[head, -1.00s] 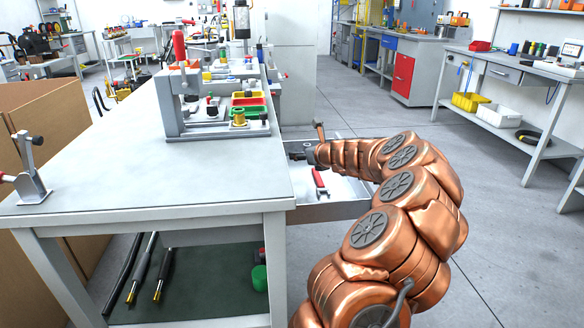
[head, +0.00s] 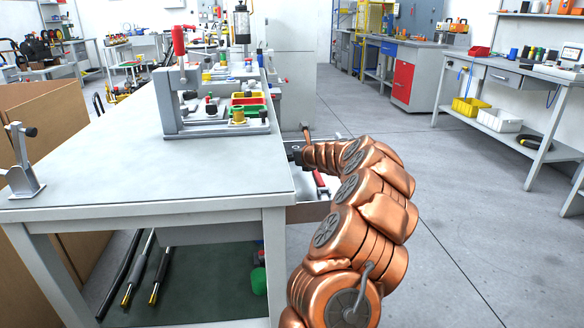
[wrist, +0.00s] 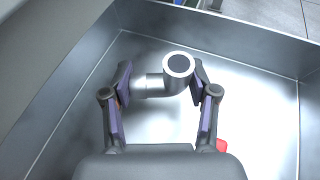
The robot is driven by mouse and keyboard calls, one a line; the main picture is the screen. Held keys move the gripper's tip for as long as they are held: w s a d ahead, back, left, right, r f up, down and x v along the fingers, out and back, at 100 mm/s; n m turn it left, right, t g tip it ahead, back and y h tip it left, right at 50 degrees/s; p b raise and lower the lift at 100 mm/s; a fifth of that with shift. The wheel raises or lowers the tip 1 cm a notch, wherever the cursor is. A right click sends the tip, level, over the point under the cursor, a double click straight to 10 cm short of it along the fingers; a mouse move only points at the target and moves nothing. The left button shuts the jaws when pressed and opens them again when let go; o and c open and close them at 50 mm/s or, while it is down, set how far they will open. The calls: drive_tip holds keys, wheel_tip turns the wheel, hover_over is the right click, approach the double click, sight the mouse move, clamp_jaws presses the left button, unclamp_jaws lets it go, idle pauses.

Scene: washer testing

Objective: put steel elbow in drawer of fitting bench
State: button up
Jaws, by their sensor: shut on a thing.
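The steel elbow (wrist: 178,75) is a short silver pipe bend with a round open end facing up. My gripper (wrist: 163,82) is shut on it, one finger on each side, in the wrist view. They are over the metal floor of the open drawer (wrist: 270,100); I cannot tell whether the elbow touches it. In the head view the drawer (head: 310,213) sticks out from the right side of the fitting bench (head: 190,180). My arm covers much of the drawer, and the elbow is not clearly visible there.
A red-handled tool (head: 320,182) lies in the drawer, and a bit of red shows in the wrist view (wrist: 220,145). A grey fixture with coloured trays (head: 215,128) stands on the bench. A clamp (head: 22,165) is at the left. Floor to the right is clear.

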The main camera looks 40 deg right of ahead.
wheel_tip(320, 180, down, 3)
drive_tip(key=shift+f+b, duration=0.1)
drive_tip(key=shift+b, duration=0.7)
drive_tip(key=o, duration=1.3)
drive_tip(key=shift+c, duration=0.2)
drive_tip(key=shift+s+r, duration=0.2)
drive_tip(key=shift+r, duration=0.1)
drive_tip(key=p+v, duration=0.3)
drive_tip(key=v, duration=0.7)
drive_tip(key=shift+r+p, duration=0.1)
drive_tip(key=shift+p, duration=0.3)
drive_tip(key=shift+s+a+r, duration=0.15)
drive_tip(key=shift+s+a, duration=0.1)
drive_tip(key=shift+s, duration=0.4)
